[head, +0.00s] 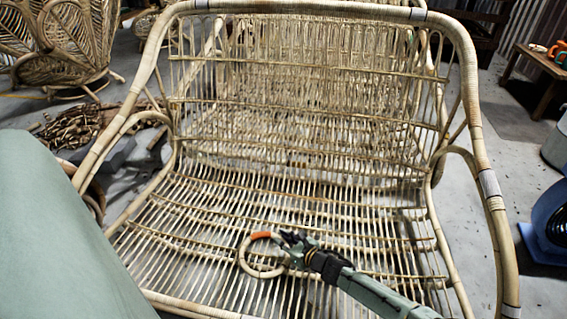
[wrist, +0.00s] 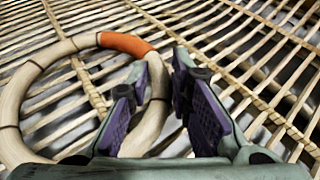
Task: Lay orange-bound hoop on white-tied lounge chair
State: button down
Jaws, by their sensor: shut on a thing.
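The hoop (head: 243,262) is a pale rattan ring with an orange binding on its upper part. In the wrist view the hoop (wrist: 14,105) fills the left side, and its right side passes between the finger pads. My gripper (head: 289,249) is shut on that right side; it also shows in the wrist view (wrist: 158,95). The lounge chair (head: 300,186) is wide, with a slatted rattan seat and white ties on its frame. The hoop is over the front middle of the seat. I cannot tell whether it touches the slats.
The chair's back rises behind the seat, with curved arms on both sides. A round rattan chair (head: 62,45) and a pile of rattan pieces (head: 88,128) are at the left. A wooden table (head: 540,62) with small orange items stands at the right. A blue object (head: 546,222) is at the right edge.

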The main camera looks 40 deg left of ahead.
jog(key=c, duration=1.4)
grip_release()
jog(key=shift+c, duration=0.2)
jog(key=shift+d+r, duration=0.15)
jog(key=shift+d, duration=0.1)
jog(key=p+v, duration=0.3)
jog(key=v, duration=0.8)
jog(key=shift+s+d, duration=0.1)
jog(key=shift+d, duration=0.1)
